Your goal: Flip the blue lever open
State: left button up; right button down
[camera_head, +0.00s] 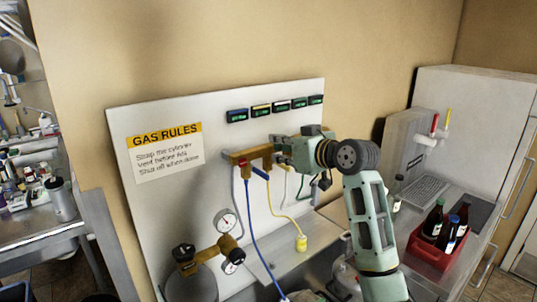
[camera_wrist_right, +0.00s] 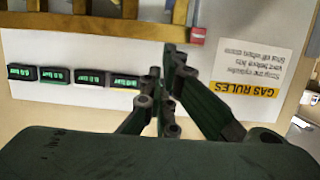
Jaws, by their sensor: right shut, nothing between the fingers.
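The brass manifold (camera_head: 250,155) is mounted on the white wall board. A small blue lever (camera_head: 261,173) shows on its lower side, just left of my right gripper. My right gripper (camera_head: 282,147) is at the manifold, in front of its right part. In the right wrist view its dark fingers (camera_wrist_right: 172,62) are shut and empty, below the brass bars (camera_wrist_right: 90,22). Whether the fingers touch the manifold or the lever cannot be told, and the gripper hides part of the manifold. I cannot make out the blue lever in the wrist view. My left gripper is not in view.
A blue hose (camera_head: 250,225) and a yellow hose (camera_head: 270,200) hang below the manifold. Several small displays (camera_head: 273,108) sit above it. A gauge and regulator (camera_head: 222,247) stand lower left. A red crate (camera_head: 432,252) with bottles is on the right counter.

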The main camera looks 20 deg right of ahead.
jog(key=p, duration=0.2)
send_over(258, 172)
jog(key=s+d, duration=0.2)
jog(key=s, duration=0.1)
jog(key=shift+w+f, duration=0.2)
jog(key=shift+f, duration=0.45)
notch_tip(258, 172, down, 2)
jog(key=shift+s+f+p, duration=0.1)
jog(key=shift+f+p, duration=0.1)
jog(key=shift+p, duration=0.55)
jog(key=shift+s+d+f, duration=0.1)
jog(key=shift+d+f, duration=0.05)
jog(key=shift+f, duration=0.55)
jog(key=shift+f, duration=0.1)
